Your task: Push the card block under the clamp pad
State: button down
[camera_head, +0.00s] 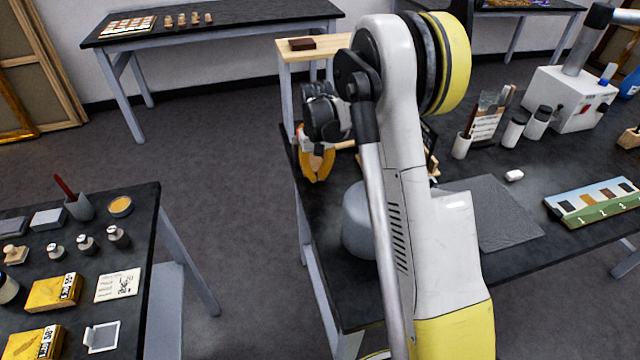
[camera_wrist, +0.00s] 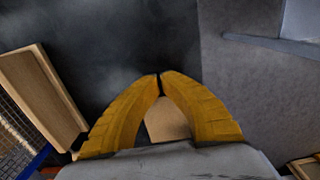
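My gripper (camera_head: 316,178) hangs at the left edge of the right-hand dark table in the head view, yellow fingers pointing down. In the wrist view the fingertips (camera_wrist: 159,76) come together with only a thin dark gap. A plain tan piece (camera_wrist: 168,120) shows in the opening between the curved fingers; it may be the card block, and I cannot tell whether they touch it. A bit of tan wood (camera_head: 346,145) shows just right of the gripper in the head view. I cannot make out the clamp pad; my arm hides part of that table.
A pale wooden bar (camera_wrist: 42,95) lies left of the fingers in the wrist view. A dark mat (camera_head: 500,212), cups and a white machine (camera_head: 568,98) occupy the table's right. A wooden stand (camera_head: 315,52) bears a brown block (camera_head: 302,43).

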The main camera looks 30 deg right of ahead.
aim_at(315, 170)
jog(key=shift+w+d, duration=0.15)
jog(key=shift+w, duration=0.6)
jog(key=shift+w+d, duration=0.15)
jog(key=shift+w, duration=0.55)
jog(key=shift+s, duration=0.1)
jog(key=shift+s+a, duration=0.1)
jog(key=shift+s, duration=0.2)
jog(key=shift+r+p, duration=2.75)
jog(key=shift+r, duration=1.75)
